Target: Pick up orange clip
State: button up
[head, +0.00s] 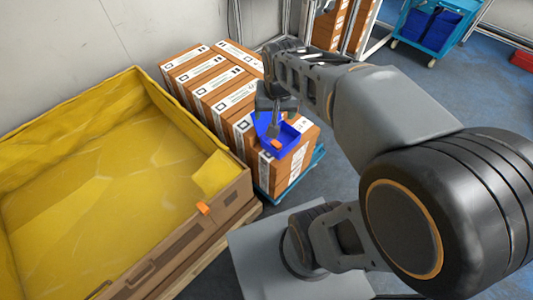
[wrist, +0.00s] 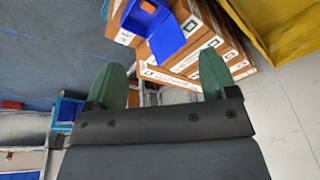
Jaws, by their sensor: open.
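A small orange piece (head: 277,144) lies in the blue bin (head: 293,132) on top of the stacked boxes. It also shows at the top edge of the wrist view (wrist: 148,6), inside the blue bin (wrist: 168,40). A second orange clip-like piece (head: 204,208) sits on the rim of the yellow-lined crate. I cannot tell its exact shape. My gripper (head: 274,130) hangs over the blue bin in the head view, close to the orange piece there. In the wrist view my gripper (wrist: 163,60) has its two green fingers wide apart, with nothing held between them.
Brown cartons with white labels (head: 215,85) stand in a block against the wall under the bin. A large crate with a yellow liner (head: 90,180) fills the left. A blue cart (head: 432,28) stands at the back right. Open floor lies right of the cartons.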

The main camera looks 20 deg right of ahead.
jog(key=shift+o, duration=0.2)
jog(key=w+d+f+m+g+b, duration=0.1)
jog(key=w+d+f+m+b, duration=0.2)
jog(key=f, duration=0.7)
jog(key=w+b, duration=0.2)
jog(key=w, duration=0.2)
jog(key=shift+m, duration=0.3)
jog(key=m+g+b, duration=0.1)
jog(key=m+b, duration=0.4)
jog(key=b, duration=0.3)
send_over(276, 145)
notch_tip(276, 145, down, 13)
jog(key=shift+m+g, duration=0.3)
jog(key=shift+m, duration=0.1)
jog(key=f, duration=0.3)
jog(key=w+d+f+b, duration=0.1)
jog(key=f, duration=0.2)
jog(key=f+b, duration=0.1)
jog(key=f, duration=0.2)
jog(key=shift+w+d+f, duration=0.25)
jog(key=shift+d+f, duration=0.1)
jog(key=shift+d, duration=0.05)
jog(key=shift+f+b, duration=1.4)
jog(key=shift+f, duration=1.8)
jog(key=shift+c, duration=0.2)
jog(key=c, duration=1)
jog(key=shift+o, duration=0.2)
jog(key=shift+r, duration=0.2)
